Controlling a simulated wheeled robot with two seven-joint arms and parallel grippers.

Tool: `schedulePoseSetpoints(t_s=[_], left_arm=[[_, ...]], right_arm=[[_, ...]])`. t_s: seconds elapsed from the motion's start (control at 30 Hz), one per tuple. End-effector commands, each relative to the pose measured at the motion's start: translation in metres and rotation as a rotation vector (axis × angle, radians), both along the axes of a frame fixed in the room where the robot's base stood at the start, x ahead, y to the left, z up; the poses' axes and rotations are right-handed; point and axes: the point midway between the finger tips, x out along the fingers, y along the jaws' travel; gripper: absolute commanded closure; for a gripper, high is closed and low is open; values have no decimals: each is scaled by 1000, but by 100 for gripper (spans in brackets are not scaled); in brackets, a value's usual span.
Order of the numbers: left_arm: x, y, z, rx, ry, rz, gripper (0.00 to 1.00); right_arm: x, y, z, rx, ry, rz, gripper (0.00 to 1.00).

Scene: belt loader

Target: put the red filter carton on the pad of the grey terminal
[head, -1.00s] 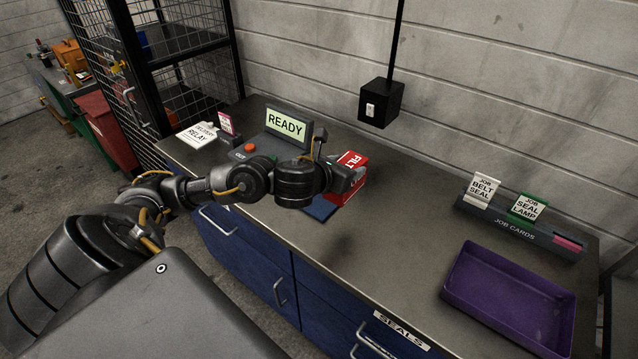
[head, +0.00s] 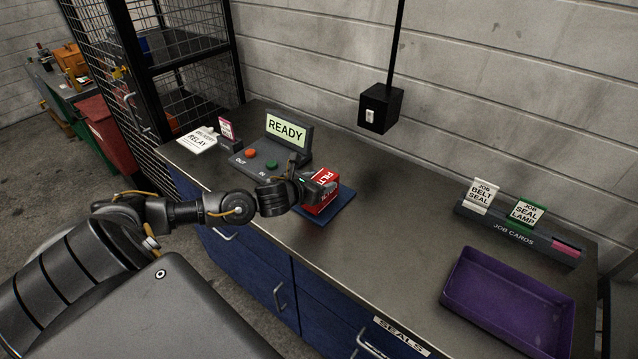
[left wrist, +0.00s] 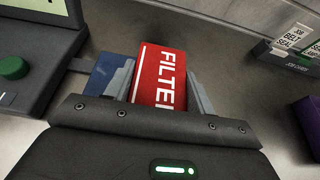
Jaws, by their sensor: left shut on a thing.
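The red filter carton (head: 325,181) is in my left gripper (head: 318,190), over the dark blue pad (head: 343,204) beside the grey terminal (head: 291,143). In the left wrist view the carton (left wrist: 160,75) stands between the two fingers (left wrist: 160,88), and part of the pad (left wrist: 103,72) shows to its left. My left gripper is shut on the carton. Whether the carton touches the pad cannot be told. The terminal's screen reads READY, with a red and a green button below it. My right gripper is not in view.
A purple tray (head: 508,305) and a job card rack (head: 520,235) are on the right of the bench. White relay cards (head: 197,141) lie at the left. A black switch box (head: 380,109) is on the wall. The middle of the bench is clear.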

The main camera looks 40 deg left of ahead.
Motion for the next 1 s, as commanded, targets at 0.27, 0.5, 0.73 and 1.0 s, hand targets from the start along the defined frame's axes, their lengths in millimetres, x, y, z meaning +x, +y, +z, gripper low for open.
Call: schedulePoseSetpoints(t_s=[0.27, 0.5, 0.73, 1.0], left_arm=[[0, 0, -9, 1, -3, 2, 77], [0, 0, -13, 2, -1, 1, 39], [0, 0, -13, 2, -1, 1, 24], [-2, 0, -9, 2, 0, 1, 24]], right_arm=[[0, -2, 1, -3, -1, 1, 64], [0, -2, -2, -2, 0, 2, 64], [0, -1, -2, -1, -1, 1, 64], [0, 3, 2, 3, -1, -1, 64]])
